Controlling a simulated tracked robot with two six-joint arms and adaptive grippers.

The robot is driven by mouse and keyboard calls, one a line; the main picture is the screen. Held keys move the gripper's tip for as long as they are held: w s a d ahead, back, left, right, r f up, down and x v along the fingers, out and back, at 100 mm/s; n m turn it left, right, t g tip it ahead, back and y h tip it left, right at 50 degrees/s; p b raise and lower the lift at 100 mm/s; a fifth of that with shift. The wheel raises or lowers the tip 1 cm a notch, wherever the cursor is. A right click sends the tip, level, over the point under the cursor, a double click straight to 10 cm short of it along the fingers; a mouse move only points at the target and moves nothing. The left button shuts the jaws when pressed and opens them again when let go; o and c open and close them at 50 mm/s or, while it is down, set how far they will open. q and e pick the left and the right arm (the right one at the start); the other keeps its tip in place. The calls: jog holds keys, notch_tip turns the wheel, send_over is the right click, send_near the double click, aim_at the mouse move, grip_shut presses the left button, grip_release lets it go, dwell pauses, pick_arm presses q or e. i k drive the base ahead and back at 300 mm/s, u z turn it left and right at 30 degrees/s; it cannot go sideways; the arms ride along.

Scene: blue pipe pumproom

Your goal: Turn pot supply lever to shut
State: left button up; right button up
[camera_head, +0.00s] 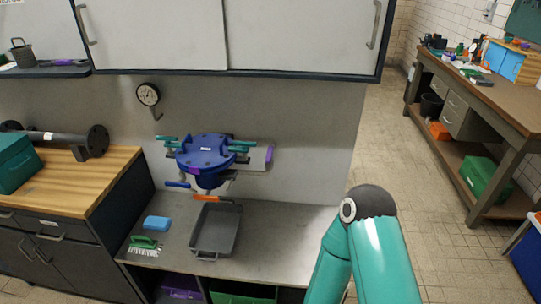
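A blue pot (206,153) with a flanged lid is mounted against the grey back wall, above a grey worktop. Several teal handles (167,139) stick out around its rim. Below the pot, a blue lever (178,185) points left and an orange lever (206,198) lies roughly level. I cannot tell which lever is the pot supply lever. A grey plate with a purple end (269,156) is behind the pot on the right. A bent teal arm of mine rises at the lower middle right, apart from the pot. Neither gripper shows.
A grey tray (203,251) stands below the pot. A blue sponge (157,223) and a green brush (144,242) lie left of it. A gauge (148,95) is on the wall. White cabinets (155,35) overhang the worktop. Tiled floor (420,180) is open to the right.

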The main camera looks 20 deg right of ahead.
aim_at(269, 150)
jog(key=i, duration=0.9)
